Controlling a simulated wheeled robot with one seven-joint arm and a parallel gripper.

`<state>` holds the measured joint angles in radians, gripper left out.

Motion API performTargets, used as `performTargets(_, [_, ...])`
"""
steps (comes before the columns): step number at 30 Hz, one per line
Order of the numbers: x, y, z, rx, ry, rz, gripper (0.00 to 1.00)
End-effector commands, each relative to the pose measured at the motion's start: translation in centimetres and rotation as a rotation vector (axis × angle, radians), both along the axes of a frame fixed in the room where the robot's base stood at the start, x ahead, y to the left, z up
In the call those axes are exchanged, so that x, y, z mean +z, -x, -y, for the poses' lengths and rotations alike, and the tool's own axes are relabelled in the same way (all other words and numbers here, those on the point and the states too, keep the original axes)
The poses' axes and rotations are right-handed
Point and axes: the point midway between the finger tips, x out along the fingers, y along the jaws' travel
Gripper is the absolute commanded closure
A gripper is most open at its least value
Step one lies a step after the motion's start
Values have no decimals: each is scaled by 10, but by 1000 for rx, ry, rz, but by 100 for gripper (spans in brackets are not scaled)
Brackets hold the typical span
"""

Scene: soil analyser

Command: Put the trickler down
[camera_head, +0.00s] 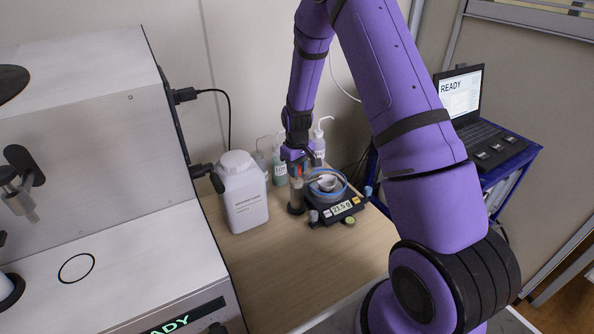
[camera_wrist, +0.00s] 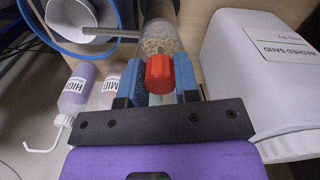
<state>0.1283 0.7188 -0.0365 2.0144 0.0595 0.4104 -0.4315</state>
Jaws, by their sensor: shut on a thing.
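The trickler (camera_head: 296,197) is upright beside the balance, its base low over the bench; I cannot tell whether it touches. In the wrist view it shows a clear body with pale grains (camera_wrist: 160,40), a red knob (camera_wrist: 160,73) and a thin metal spout reaching left over a white cup (camera_wrist: 68,14). The balance (camera_head: 338,209) reads about 21.5 g and carries the cup inside a blue ring.
A large white washed-sand bottle (camera_head: 243,195) stands left of the trickler, close by in the wrist view. Several wash bottles (camera_head: 280,172) stand behind. The grey analyser (camera_head: 95,180) fills the left. Bare wooden bench (camera_head: 285,265) lies in front. A laptop (camera_head: 462,95) showing READY is at right.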

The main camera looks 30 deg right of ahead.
Motion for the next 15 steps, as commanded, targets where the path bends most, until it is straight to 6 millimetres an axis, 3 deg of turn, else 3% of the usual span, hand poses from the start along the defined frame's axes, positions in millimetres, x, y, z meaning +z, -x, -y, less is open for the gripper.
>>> performTargets(14, [-10, -1, 0, 0, 1, 2, 100])
performTargets(15, [-11, 0, 0, 0, 0, 1, 66])
